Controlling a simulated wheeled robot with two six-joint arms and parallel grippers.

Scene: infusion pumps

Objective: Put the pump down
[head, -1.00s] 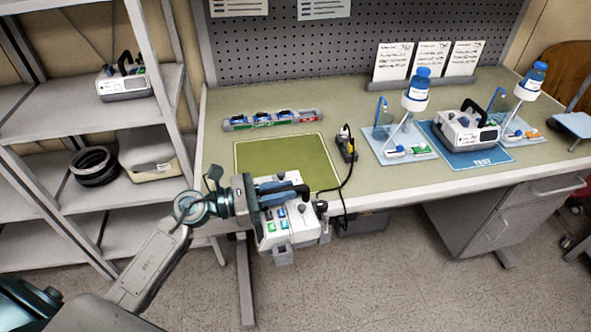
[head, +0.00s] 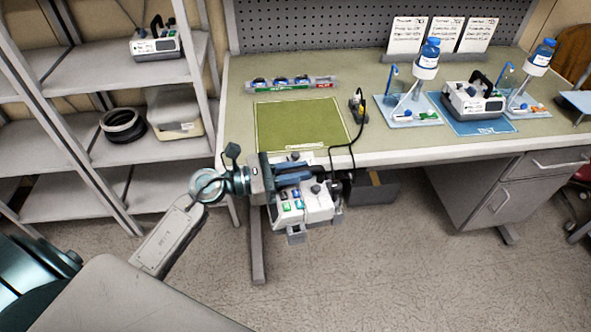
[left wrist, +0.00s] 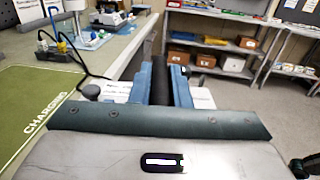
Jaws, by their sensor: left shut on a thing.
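My left gripper (head: 293,177) is shut on the handle of a white infusion pump (head: 303,205). It holds the pump in front of the bench's front edge, off the bench top. The pump's face with green and blue parts shows in the head view. In the left wrist view the gripper's blue fingers (left wrist: 170,82) close around the dark handle, and most of the pump is hidden behind the gripper body. The green mat (head: 300,124) lies bare on the bench and also shows in the left wrist view (left wrist: 35,110), marked CHARGING. My right gripper is not in view.
Another pump (head: 472,101) stands on the blue TEST mat (head: 475,126) at the right. A black cable with its plug block (head: 357,106) lies beside the green mat. A coloured strip tray (head: 290,85) lies behind it. A shelf rack (head: 85,150) stands at the left.

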